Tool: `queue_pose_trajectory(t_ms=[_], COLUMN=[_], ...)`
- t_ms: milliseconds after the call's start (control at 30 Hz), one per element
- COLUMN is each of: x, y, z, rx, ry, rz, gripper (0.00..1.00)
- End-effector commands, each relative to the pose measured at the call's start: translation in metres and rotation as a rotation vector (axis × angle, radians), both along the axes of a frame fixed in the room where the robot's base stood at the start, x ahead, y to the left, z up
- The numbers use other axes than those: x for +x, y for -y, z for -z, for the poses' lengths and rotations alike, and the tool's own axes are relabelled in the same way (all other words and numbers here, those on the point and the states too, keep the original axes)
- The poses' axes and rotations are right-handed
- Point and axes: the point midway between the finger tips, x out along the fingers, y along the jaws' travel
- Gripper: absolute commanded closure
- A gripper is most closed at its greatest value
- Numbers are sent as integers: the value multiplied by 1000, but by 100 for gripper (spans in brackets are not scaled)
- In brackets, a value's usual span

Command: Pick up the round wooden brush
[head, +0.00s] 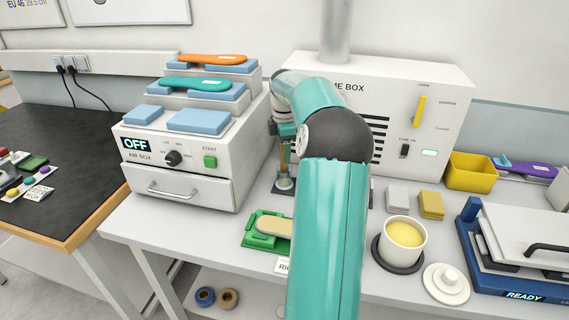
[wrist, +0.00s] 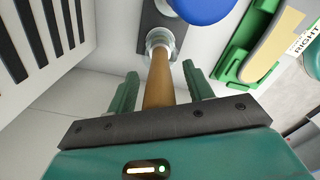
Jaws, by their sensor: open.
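The round wooden brush shows its brown handle (wrist: 159,82) in the wrist view, rising from a pale metal collar on a dark base plate (wrist: 167,38). In the head view a short piece of the handle (head: 286,155) shows beside my arm, above the base on the table. My gripper (wrist: 160,84) is open, with one finger on each side of the handle. A gap shows between the handle and each finger. The handle's near end is hidden behind the gripper's dark palm bar. The bristles are not clearly seen.
The fume box (head: 440,100) stands close behind, its slotted front near my gripper. The air box (head: 185,150) is at left. A green holder (head: 250,238) with a tan insole (head: 273,226) lies in front. A rounded blue thing (wrist: 200,8) is by the base. A pot (head: 388,240) stands right.

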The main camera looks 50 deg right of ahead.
Motion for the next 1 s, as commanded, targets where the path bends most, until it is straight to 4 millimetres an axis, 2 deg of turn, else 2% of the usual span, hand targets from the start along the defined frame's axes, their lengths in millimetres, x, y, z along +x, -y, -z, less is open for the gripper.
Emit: queue_pose_trajectory(t_ms=[67, 200, 300, 533, 667, 1000], x=[0, 0, 0, 0, 1, 1], y=[0, 0, 0, 0, 0, 0], z=[0, 0, 0, -1, -9, -73], rx=[0, 0, 0, -1, -2, -2], ry=[0, 0, 0, 1, 2, 2], rz=[0, 0, 0, 0, 0, 0], gripper=[51, 78, 94, 94, 94, 94])
